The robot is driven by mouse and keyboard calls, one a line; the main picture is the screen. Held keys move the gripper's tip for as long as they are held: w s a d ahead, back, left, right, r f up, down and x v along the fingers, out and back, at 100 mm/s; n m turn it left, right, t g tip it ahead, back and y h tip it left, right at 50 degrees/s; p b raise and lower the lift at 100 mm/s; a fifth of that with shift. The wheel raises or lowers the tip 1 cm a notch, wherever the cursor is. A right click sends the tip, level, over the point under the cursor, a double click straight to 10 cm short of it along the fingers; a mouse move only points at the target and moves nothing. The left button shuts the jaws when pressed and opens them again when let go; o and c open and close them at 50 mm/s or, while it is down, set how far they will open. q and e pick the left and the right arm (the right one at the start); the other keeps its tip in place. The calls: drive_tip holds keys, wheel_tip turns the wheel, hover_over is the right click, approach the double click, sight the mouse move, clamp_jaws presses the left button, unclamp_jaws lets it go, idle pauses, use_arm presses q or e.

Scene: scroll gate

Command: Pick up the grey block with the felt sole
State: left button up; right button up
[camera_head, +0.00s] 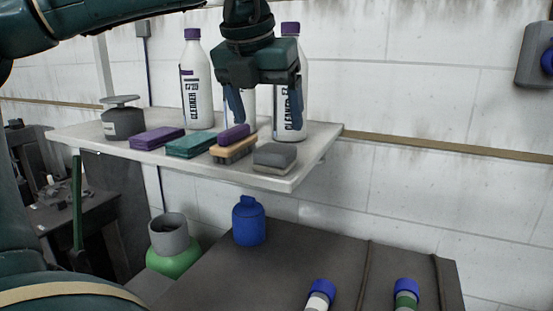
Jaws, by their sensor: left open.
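The grey block (275,156) lies near the front right corner of the white wall shelf (262,178). It has a darker grey top and a lighter layer below. My left gripper (264,105) is open and empty, with its two blue-grey fingers pointing down. It hangs above the shelf, in front of the bottles, higher in the picture than the block and apart from it. My right gripper is not in this view.
Left of the block lie a wooden brush with a purple grip (234,145), a teal sponge (191,146) and a purple sponge (157,138). White cleaner bottles (196,85) stand behind. A dark container (122,122) is at the left. Below, a dark surface (290,270) holds a blue bottle (248,222).

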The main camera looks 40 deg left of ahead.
sight(275, 148)
use_arm(q)
drive_tip(key=x, duration=0.6)
drive_tip(key=shift+d+f, duration=0.15)
drive_tip(key=shift+f, duration=0.1)
drive_tip(key=shift+c, duration=0.2)
drive_tip(key=c, duration=1.1)
